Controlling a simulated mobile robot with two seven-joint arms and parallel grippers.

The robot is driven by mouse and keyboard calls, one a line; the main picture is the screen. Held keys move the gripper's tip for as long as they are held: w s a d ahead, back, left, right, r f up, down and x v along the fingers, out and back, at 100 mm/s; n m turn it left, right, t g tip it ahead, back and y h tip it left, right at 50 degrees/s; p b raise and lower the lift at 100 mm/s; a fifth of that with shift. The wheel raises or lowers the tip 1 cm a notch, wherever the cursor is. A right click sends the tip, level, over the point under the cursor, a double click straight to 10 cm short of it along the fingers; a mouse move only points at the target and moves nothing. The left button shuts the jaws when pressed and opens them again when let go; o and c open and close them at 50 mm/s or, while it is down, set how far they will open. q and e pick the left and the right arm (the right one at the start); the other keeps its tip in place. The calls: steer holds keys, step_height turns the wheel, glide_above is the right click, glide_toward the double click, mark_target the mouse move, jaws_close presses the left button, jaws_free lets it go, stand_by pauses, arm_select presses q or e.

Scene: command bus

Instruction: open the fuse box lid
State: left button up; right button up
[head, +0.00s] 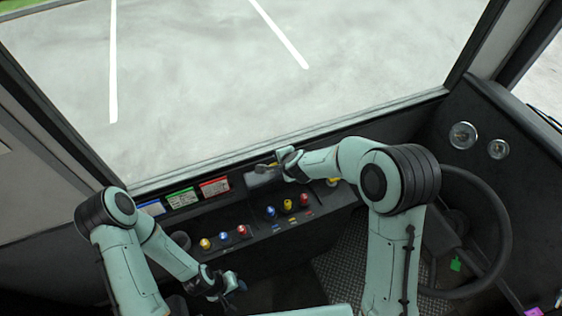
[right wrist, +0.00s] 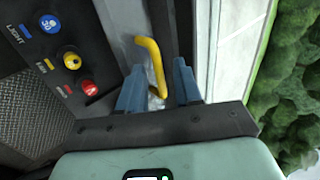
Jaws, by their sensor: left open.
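The fuse box (head: 262,178) is a grey box on the dashboard below the windscreen, partly hidden by my right gripper. In the right wrist view its grey face (right wrist: 118,22) carries a bent yellow handle (right wrist: 152,58). My right gripper (right wrist: 160,80) is open, with the handle between its two blue fingers and gaps visible beside it. In the head view my right gripper (head: 284,164) is at the box. I cannot tell from these frames whether the lid is raised. My left gripper (head: 230,286) is open and empty, low in front of the dashboard.
Blue, green and red labelled panels (head: 182,197) lie left of the box. Coloured knobs (head: 288,205) stand in front of it, with more knobs (head: 224,238) to the left. A steering wheel (head: 497,210) is at the right. The windscreen edge (head: 300,138) runs close behind.

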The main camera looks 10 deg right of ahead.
steer(key=v, duration=1.3)
stand_by(0.6)
steer(key=shift+s+r, duration=0.1)
stand_by(0.4)
steer(key=s+d+f+n+g+h, duration=0.25)
steer(key=s+d+f, duration=0.25)
steer(key=f, duration=0.6)
steer(key=s+d+f+n+g+h, duration=0.1)
steer(key=s+d+f+n+g, duration=0.3)
steer(key=f, duration=0.7)
steer(key=s+a+f+n+y, duration=0.2)
steer(key=s+f, duration=0.3)
steer(key=s, duration=0.2)
steer(key=s+a+f+n+g+y, duration=0.1)
steer(key=s+a+f+n+y, duration=0.1)
steer(key=s+f, duration=0.3)
steer(key=shift+s+a+f+y, duration=0.4)
steer(key=shift+s+a+y, duration=0.25)
steer(key=shift+s, duration=0.55)
